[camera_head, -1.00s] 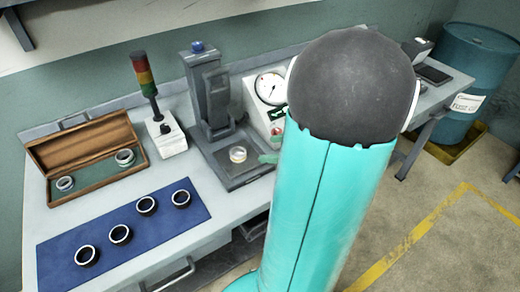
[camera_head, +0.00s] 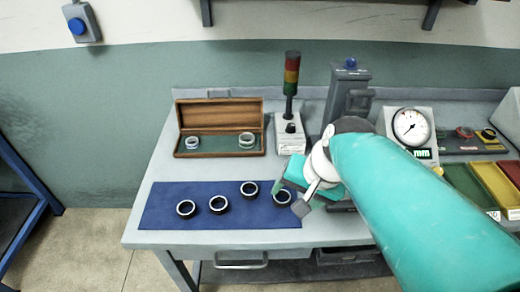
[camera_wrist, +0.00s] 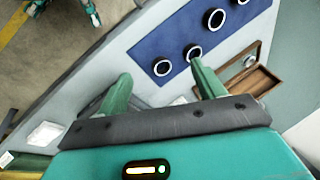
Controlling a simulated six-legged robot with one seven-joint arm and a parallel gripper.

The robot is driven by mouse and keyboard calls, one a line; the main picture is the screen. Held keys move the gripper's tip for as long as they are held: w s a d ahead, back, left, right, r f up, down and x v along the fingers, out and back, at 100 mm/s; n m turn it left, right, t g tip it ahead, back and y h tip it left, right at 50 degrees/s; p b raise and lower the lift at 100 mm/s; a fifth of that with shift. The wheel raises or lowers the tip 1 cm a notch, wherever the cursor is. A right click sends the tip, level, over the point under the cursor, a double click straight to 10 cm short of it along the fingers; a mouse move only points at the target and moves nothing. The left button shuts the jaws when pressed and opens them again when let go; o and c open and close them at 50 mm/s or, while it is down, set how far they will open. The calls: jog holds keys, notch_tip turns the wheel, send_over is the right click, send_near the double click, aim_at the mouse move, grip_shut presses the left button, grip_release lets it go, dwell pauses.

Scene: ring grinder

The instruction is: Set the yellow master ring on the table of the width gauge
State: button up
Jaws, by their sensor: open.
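My gripper (camera_head: 287,190) is open, beside and over the right end of the blue mat. In the wrist view both green fingers stand apart with nothing held between them (camera_wrist: 160,72). The width gauge (camera_head: 347,98) is the grey column with a blue knob on top, behind my arm. Its low table is mostly hidden by my gripper and arm.
Several dark rings (camera_head: 218,204) sit on the blue mat (camera_head: 170,225). An open wooden box (camera_head: 221,154) with two pale rings stands behind it. A signal light (camera_head: 291,85), a dial unit (camera_head: 410,128) and coloured trays (camera_head: 468,190) stand along the bench.

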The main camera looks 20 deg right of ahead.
jog(key=a+r+n, duration=0.1)
jog(key=n, duration=0.1)
jog(key=s+a+r+n+t+h, duration=0.1)
jog(key=n, duration=0.1)
jog(key=a+r+n+t+h, duration=0.1)
jog(key=a+n, duration=0.1)
jog(key=n, duration=0.1)
jog(key=shift+s+r, duration=0.2)
jog(key=shift+r, duration=0.1)
dwell(1.2)
